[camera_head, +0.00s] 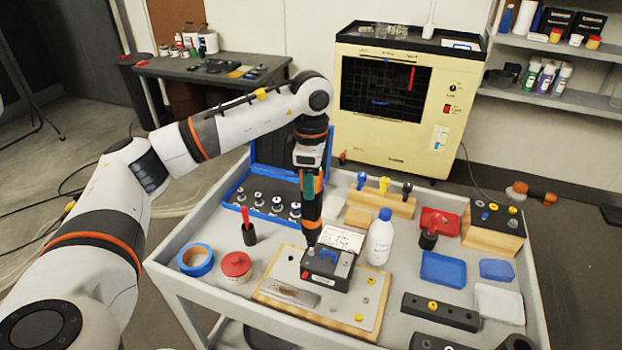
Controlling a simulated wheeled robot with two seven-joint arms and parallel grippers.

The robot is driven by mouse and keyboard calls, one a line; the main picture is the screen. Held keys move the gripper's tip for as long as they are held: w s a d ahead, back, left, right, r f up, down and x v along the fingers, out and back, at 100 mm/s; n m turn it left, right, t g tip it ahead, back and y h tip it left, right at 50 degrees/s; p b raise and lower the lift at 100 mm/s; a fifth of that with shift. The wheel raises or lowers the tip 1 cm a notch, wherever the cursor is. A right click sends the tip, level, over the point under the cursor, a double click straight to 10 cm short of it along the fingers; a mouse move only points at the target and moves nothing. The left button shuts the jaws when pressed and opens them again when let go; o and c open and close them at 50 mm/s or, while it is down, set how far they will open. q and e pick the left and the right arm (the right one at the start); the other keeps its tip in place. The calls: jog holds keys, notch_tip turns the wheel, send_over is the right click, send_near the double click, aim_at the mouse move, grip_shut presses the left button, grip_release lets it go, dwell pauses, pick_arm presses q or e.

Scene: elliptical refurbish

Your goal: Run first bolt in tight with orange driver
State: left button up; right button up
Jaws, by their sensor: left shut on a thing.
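My left gripper (307,178) points straight down over the middle of the cart. It is shut on the dark driver with orange parts (312,212), held upright. The driver's lower end reaches the black block-shaped unit (327,279) at its upper left; I cannot tell whether the tip touches a bolt. The bolt itself is too small or hidden under the driver. The unit sits on a wooden-edged board (345,319) with a light top, with small round parts to its right. My right gripper is not in view.
A white bottle (380,240) stands close right of the unit. A red-lidded jar (236,268) and blue tape roll (196,260) are at left. An open blue case (232,195) lies behind. Blue trays (443,270) and a black bar (440,312) are at right.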

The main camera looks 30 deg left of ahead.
pick_arm(q)
jog(key=shift+f+b, duration=0.4)
jog(key=shift+f, duration=0.15)
dwell(1.4)
jog(key=shift+r, duration=0.1)
jog(key=shift+r+p, duration=2.95)
jog(key=shift+r, duration=1.55)
